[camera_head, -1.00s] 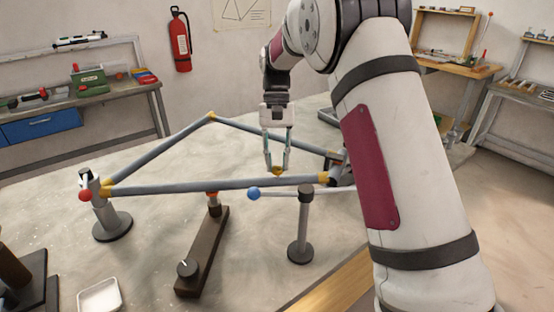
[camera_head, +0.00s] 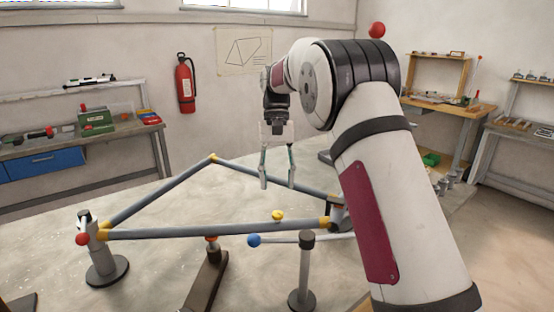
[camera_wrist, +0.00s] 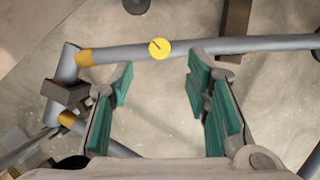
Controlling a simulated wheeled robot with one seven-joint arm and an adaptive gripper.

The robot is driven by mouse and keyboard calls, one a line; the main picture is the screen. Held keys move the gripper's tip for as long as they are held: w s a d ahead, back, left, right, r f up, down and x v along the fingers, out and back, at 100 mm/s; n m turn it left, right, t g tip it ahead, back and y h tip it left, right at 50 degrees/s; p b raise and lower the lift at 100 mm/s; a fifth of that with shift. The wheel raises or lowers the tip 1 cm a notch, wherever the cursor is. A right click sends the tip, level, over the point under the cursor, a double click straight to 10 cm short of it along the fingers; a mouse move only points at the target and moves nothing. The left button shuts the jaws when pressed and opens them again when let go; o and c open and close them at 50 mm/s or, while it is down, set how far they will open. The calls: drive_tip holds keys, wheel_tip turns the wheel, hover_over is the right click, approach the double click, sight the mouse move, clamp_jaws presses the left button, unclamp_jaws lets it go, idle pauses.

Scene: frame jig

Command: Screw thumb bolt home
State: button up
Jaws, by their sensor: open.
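The thumb bolt has a round yellow head (camera_head: 278,215) and sits on the near grey tube (camera_head: 210,230) of the frame. In the wrist view the yellow head (camera_wrist: 159,48), with a dark line on it, lies on the tube (camera_wrist: 130,53), just beyond the fingertips. My gripper (camera_head: 277,186) is open and empty above the frame, apart from the bolt. In the wrist view its two green-padded fingers (camera_wrist: 158,75) stand wide apart, with the bolt showing between their directions. How deep the bolt sits is hard to tell.
The near tube is held by a post (camera_head: 103,260) with a red ball at left. The table is clear inside the frame triangle.

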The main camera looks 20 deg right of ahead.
drive_tip(key=shift+v, duration=2.75)
drive_tip(key=r+n+t+h+p, duration=0.1)
drive_tip(key=n+t+p, duration=0.45)
drive_tip(key=n, duration=1.75)
hover_over(278, 213)
drive_tip(key=p, duration=0.1)
drive_tip(key=g, duration=0.1)
wheel_tip(278, 213, down, 12)
drive_tip(key=shift+f+p, duration=0.2)
drive_tip(key=shift+p, duration=0.6)
drive_tip(key=shift+m, duration=0.3)
clamp_jaws()
